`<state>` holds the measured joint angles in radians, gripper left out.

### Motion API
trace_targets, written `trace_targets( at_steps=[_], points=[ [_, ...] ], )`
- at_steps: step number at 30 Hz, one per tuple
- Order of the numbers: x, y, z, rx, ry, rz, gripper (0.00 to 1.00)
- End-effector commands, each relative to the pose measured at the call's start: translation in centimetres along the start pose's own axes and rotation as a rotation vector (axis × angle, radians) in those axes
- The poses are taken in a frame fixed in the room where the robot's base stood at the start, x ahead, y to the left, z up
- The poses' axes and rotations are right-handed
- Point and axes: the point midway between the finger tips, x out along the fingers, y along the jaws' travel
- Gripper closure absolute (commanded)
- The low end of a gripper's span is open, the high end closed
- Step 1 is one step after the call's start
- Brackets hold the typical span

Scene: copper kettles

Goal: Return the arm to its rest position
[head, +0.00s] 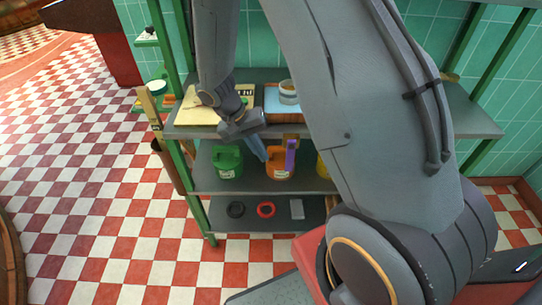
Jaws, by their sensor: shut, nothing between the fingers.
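My arm (360,110) fills the right and centre of the head view, bent over with its forearm hanging down in front of a shelf unit. My gripper (257,150) is at the lower end of the forearm, in front of the shelf unit between its upper and middle boards. Its fingers point down and right and are shut with nothing seen between them. The fingertips are small and close in front of the orange container (279,165); I cannot tell whether they touch it.
The green-framed shelf unit (208,183) holds a green container (227,162), a purple item (291,155), and part of a yellow container (322,165). A bowl (288,92) sits on a blue tray above. Black (235,210) and red (266,210) rings lie below. Checkered floor (100,190) is open at left.

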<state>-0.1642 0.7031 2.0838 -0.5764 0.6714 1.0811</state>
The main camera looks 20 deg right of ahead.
Motion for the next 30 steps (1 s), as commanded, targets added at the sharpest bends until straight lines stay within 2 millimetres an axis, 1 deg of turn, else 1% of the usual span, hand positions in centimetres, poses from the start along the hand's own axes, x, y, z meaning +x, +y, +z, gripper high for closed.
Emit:
trace_targets(
  at_steps=[1, 6, 9, 12, 15, 20, 23, 26, 30],
  points=[
    [-1.2, -0.2, -0.1, 0.001, 0.005, -0.004, 1.00],
    [-4.8, -0.6, -0.1, -0.003, 0.006, -0.003, 1.00],
    [-6.3, -0.7, 0.0, -0.003, 0.005, -0.003, 1.00],
    [-7.4, -0.7, 0.1, -0.003, 0.003, -0.001, 1.00],
    [-8.1, -0.7, 0.1, -0.003, 0.002, -0.001, 1.00],
    [-8.3, -0.6, 0.1, -0.003, 0.001, -0.001, 1.00],
    [-8.5, -0.2, 0.5, -0.018, -0.005, -0.021, 1.00],
    [-8.9, 1.1, 1.8, -0.065, -0.016, -0.076, 1.00],
    [-9.7, 3.6, 4.7, -0.173, -0.010, -0.202, 1.00]
  ],
)
